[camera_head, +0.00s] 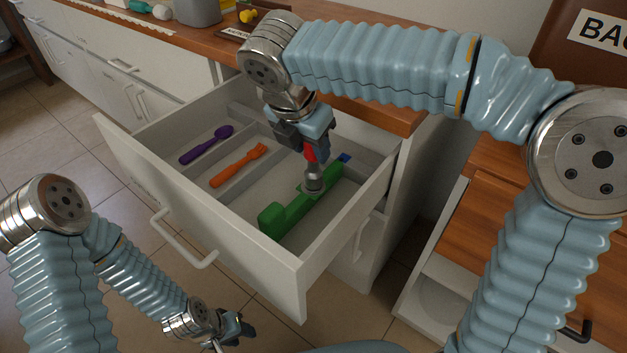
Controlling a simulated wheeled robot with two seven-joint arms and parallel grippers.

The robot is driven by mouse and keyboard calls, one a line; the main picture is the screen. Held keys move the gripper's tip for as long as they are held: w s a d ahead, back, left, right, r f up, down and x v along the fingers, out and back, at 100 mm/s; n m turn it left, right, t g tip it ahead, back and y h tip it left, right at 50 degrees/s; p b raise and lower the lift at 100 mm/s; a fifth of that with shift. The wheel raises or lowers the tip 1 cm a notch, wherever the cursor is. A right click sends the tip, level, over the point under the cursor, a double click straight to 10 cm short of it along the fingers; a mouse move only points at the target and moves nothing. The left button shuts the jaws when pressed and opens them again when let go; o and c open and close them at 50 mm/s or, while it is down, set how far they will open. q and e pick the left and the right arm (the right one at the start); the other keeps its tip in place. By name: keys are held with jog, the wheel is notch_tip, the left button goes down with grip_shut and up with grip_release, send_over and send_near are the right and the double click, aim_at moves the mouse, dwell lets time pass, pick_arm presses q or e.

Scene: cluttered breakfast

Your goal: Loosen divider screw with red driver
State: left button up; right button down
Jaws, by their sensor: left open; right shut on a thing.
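My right gripper (303,137) is over the open drawer and shut on the red driver (310,154). The driver points down, with its grey lower end (314,180) at the green divider (290,216). I cannot tell whether the tip touches the screw, which is hidden under the driver. The green divider lies lengthwise in the right part of the drawer (203,224), with a taller block at its near end. My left gripper (238,335) is open and empty, low in front of the drawer at the bottom of the picture.
A purple spoon (206,145) and an orange fork (239,165) lie in the drawer's left compartments. A small blue piece (344,157) shows near the divider's far end. The counter (190,38) behind holds a grey container (197,11). A wooden surface (483,225) stands at the right.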

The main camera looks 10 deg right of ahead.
jog(key=shift+f, duration=0.2)
jog(key=c, duration=0.5)
grip_release()
jog(key=p+v, duration=0.3)
jog(key=v, duration=1)
jog(key=shift+s+a+r, duration=0.1)
jog(key=shift+s+r, duration=0.05)
jog(key=shift+r, duration=0.2)
